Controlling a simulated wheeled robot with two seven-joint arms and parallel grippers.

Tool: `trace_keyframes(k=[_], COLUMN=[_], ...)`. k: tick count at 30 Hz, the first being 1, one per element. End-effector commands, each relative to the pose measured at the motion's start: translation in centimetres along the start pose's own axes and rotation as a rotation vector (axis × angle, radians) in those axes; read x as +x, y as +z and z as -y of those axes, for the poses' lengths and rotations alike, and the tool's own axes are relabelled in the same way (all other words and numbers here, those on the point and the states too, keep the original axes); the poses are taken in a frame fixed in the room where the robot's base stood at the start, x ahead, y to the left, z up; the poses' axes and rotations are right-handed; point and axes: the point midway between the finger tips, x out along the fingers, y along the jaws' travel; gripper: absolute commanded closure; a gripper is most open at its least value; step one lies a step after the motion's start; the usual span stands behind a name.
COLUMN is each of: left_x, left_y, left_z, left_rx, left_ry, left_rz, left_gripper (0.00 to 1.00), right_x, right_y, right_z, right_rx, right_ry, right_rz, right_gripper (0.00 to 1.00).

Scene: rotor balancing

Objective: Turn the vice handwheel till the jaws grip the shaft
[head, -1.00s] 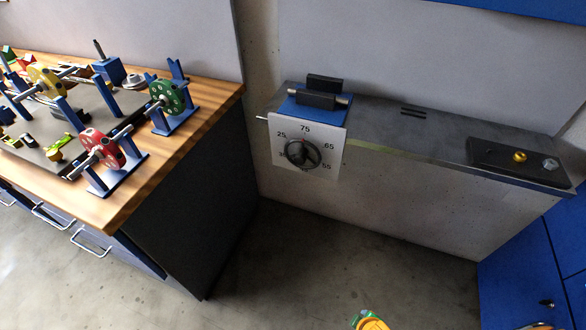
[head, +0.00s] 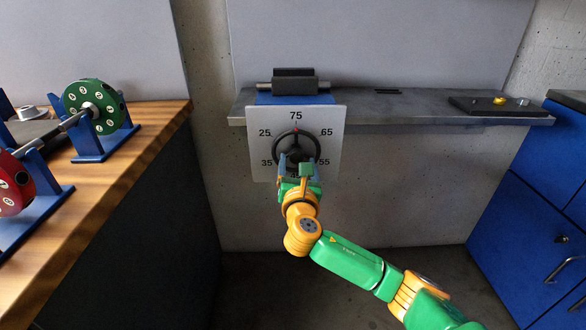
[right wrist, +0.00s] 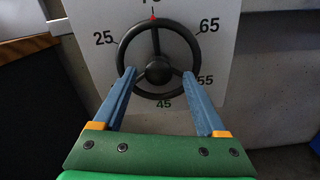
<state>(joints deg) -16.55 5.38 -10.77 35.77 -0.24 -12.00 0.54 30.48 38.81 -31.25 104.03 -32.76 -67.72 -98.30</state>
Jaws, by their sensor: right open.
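The black handwheel (head: 297,133) sits on a white dial plate (head: 330,120) on the bench front, a red mark at its top by 75. In the right wrist view the three-spoked handwheel (right wrist: 158,72) fills the middle. My right gripper (head: 296,164) is open at the wheel, fingers pointing at it, one either side of the hub in the wrist view; contact cannot be told. The vice (head: 293,98) above has a blue base and dark jaws (head: 294,73). A grey shaft (head: 263,86) lies between them, its ends sticking out; any gap is too small to tell. My left gripper is out of view.
A wooden workbench (head: 150,130) at left carries a green rotor (head: 85,95) and a red rotor (head: 12,185) on blue stands. The grey shelf (head: 420,105) holds a dark tray (head: 480,103) at right. Blue cabinets (head: 540,215) stand at far right.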

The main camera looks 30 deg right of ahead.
Motion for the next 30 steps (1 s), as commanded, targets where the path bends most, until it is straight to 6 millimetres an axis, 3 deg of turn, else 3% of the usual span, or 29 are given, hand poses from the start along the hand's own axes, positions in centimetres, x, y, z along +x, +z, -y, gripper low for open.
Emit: trace_keyframes(k=[3,10,11,18,19,30], left_x=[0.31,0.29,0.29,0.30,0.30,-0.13], left_y=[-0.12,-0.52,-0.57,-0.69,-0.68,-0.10], left_z=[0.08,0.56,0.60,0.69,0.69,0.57], left_rx=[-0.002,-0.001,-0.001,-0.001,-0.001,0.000], left_ry=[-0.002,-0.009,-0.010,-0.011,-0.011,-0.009], left_rz=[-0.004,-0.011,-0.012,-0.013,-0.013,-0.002], left_gripper=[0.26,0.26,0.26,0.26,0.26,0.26], right_x=[1.18,1.38,1.38,1.36,1.36,1.33], right_y=[-0.08,-0.07,-0.07,-0.11,-0.11,-0.10], right_z=[0.01,-0.01,-0.01,-0.01,-0.01,-0.05], right_rx=[0.002,0.003,0.003,0.003,0.003,0.067], right_ry=[0.000,0.001,0.001,0.001,0.001,0.001], right_rz=[-0.001,-0.003,-0.003,-0.003,-0.003,-0.005], right_gripper=[0.26,0.26,0.31,0.96,1.00,1.00])
